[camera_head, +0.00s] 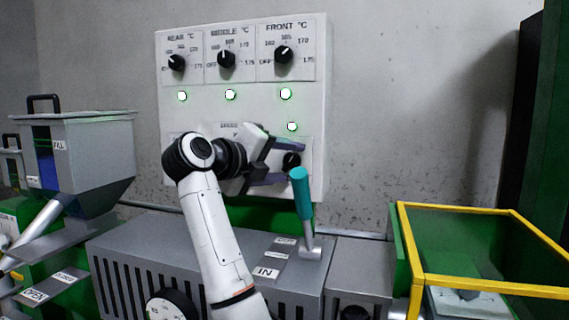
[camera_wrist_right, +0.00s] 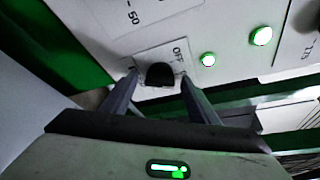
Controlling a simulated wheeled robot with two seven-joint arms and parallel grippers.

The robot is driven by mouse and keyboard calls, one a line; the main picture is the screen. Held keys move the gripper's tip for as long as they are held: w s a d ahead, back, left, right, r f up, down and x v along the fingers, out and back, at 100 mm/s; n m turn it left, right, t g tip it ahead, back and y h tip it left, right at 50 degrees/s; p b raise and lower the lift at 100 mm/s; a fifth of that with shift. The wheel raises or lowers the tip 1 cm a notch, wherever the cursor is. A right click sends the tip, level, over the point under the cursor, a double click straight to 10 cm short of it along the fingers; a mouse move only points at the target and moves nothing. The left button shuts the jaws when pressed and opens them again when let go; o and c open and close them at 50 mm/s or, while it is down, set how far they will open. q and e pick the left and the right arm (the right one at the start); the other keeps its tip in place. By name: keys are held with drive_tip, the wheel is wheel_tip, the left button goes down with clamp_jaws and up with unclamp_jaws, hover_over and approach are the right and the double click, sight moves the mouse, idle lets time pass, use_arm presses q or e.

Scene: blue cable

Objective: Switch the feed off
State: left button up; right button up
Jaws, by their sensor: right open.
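A black feed knob (camera_head: 291,160) sits low on the white control panel (camera_head: 318,110), with a green light (camera_head: 291,127) above it. My right gripper (camera_head: 284,163) is open in front of the panel, its fingers pointing at the knob. In the right wrist view the knob (camera_wrist_right: 160,75) shows between the two open fingertips (camera_wrist_right: 158,80), one on each side. An OFF label (camera_wrist_right: 179,52) is printed beside it. I cannot tell whether the fingers touch the knob. My arm hides part of the lower panel. My left gripper is not in view.
Three temperature knobs, REAR (camera_head: 177,63), MIDDLE (camera_head: 226,59) and FRONT (camera_head: 284,55), sit above with lit green lights. A teal-handled lever (camera_head: 303,195) stands close below the gripper. A hopper (camera_head: 90,150) is at left, a yellow-framed guard (camera_head: 480,284) at right.

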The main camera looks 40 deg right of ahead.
drive_tip(key=shift+d, duration=0.15)
drive_tip(key=c, duration=1.1)
drive_tip(key=shift+o, duration=0.2)
